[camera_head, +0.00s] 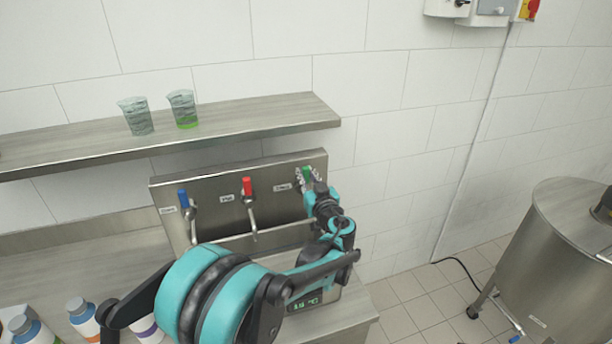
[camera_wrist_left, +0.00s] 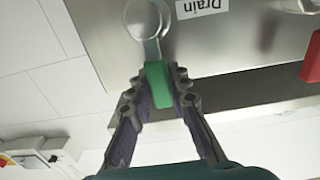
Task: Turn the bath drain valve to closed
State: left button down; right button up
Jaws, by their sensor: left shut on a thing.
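The drain valve's green handle (camera_head: 306,172) shows at the right end of the steel valve panel (camera_head: 225,170) in the head view, partly hidden by my left gripper (camera_head: 310,184). In the left wrist view, the green handle (camera_wrist_left: 157,86) sits between the two fingers of my left gripper (camera_wrist_left: 160,80), which is shut on it. That view is upside down. A metal stem (camera_wrist_left: 152,48) joins the handle to a round fitting beside the "Drain" label (camera_wrist_left: 201,7). My right gripper is not in view.
A blue-handled valve (camera_head: 184,198) and a red-handled valve (camera_head: 248,187) are left on the same panel. Two cups (camera_head: 136,116) (camera_head: 183,109) stand on the shelf (camera_head: 235,115) above. Bottles (camera_head: 82,317) stand at lower left. A steel tank (camera_head: 565,250) stands at right.

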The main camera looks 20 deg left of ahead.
pick_arm(q)
jog(key=c, duration=1.4)
grip_release()
jog(key=v, duration=1.2)
